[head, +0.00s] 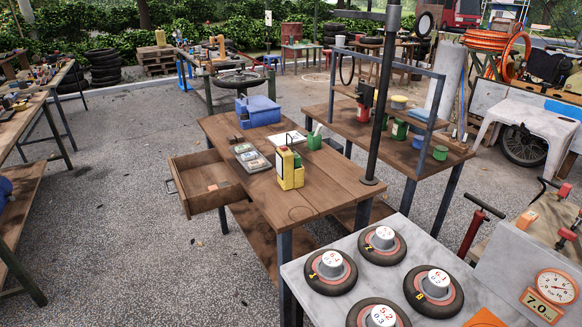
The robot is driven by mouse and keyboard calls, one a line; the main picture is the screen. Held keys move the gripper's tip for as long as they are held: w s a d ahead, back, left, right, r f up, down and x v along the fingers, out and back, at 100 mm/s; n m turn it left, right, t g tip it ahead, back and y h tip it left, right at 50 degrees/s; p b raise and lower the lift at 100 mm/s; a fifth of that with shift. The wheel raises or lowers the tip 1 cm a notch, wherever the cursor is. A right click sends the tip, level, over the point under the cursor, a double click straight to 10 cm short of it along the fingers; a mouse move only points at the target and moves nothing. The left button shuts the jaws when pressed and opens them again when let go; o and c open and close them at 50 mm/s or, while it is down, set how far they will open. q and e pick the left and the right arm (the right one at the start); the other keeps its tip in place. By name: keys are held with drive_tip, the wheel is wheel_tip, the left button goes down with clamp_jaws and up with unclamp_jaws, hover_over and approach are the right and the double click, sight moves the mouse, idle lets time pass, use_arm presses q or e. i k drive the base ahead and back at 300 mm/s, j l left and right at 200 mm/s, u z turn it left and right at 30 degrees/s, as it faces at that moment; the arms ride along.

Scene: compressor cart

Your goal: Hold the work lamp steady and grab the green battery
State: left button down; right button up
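A tall dark pole (382,95) stands upright on a round base at the right edge of the wooden workbench (325,187). It carries a crossbar near the top of the picture and looks like the work lamp; its upper end is cut off. A small green block (314,141) sits on the bench behind a yellow container (290,170). Another green item (400,129) stands on the shelf rack behind the pole. I cannot tell which green item is the battery. Neither of my grippers shows in the head view.
An open drawer (207,181) juts out from the bench's left side. A blue toolbox (258,111) and flat packs (251,157) lie on the bench.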

sight(297, 158)
drive_tip(key=z, duration=0.65)
drive_tip(key=i+j+z, duration=0.15)
drive_tip(key=j+z, duration=0.25)
drive_tip(key=i+j+z, duration=0.1)
drive_tip(key=j+z, duration=0.25)
drive_tip(key=j, duration=0.3)
drive_tip(key=j+z, duration=0.4)
drive_tip(key=j, duration=0.15)
drive_tip(key=j+z, duration=0.1)
drive_tip(key=j, duration=1.2)
drive_tip(key=j+z, duration=0.1)
drive_tip(key=j, duration=1.2)
drive_tip(key=k+l, duration=0.1)
drive_tip(key=l, duration=0.25)
drive_tip(key=k+l, duration=0.1)
drive_tip(key=l, duration=0.25)
